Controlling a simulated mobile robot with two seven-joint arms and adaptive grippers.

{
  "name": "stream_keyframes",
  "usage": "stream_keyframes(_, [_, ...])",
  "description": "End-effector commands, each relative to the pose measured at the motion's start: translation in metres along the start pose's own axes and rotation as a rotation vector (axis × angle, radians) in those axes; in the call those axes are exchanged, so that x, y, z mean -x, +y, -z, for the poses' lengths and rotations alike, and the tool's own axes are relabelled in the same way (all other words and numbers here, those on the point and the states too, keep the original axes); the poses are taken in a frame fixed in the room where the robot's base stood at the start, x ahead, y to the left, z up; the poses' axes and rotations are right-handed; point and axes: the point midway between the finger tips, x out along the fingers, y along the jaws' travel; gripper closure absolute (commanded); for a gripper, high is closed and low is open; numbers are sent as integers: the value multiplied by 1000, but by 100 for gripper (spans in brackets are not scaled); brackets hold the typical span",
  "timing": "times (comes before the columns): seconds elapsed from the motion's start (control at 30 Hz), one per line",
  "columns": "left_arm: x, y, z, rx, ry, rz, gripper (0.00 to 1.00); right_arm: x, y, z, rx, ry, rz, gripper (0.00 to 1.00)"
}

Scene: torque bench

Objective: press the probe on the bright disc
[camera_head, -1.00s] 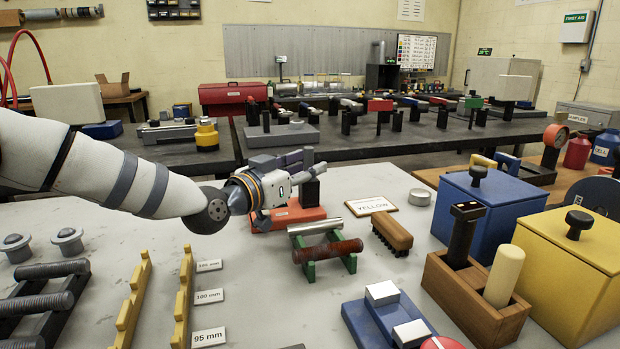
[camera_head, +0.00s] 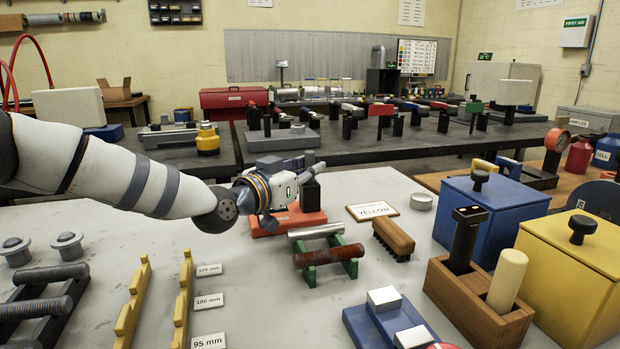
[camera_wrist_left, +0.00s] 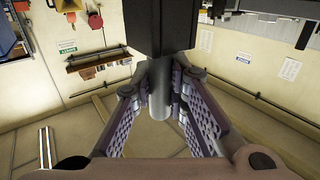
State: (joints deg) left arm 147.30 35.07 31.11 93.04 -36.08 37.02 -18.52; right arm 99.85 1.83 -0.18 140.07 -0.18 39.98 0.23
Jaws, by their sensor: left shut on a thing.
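My left gripper (camera_head: 300,176) comes in from the left, above an orange-red base (camera_head: 288,220) on the grey bench. A black upright block (camera_head: 311,192) shows at its fingertips over that base. In the left wrist view the fingers (camera_wrist_left: 160,100) are closed on a grey cylinder (camera_wrist_left: 159,104) joined to a black block (camera_wrist_left: 160,25). I take this held piece to be the probe; its working tip is hidden. My right gripper is not in view.
Two rods on a green rack (camera_head: 328,258) and a brown brush (camera_head: 393,238) lie before the disc. A wooden holder (camera_head: 480,305), blue box (camera_head: 490,218) and yellow box (camera_head: 572,270) stand right. Yellow stepped rails (camera_head: 132,305) lie left.

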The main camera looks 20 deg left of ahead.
Motion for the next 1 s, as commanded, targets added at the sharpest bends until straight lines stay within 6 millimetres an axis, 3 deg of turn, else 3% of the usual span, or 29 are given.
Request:
stream_keyframes(0.2, [0, 0, 1, 0, 1, 0, 100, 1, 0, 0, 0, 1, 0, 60])
stream_keyframes(1.0, [0, 0, 45, -2, 2, 0, 100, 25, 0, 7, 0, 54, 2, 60])
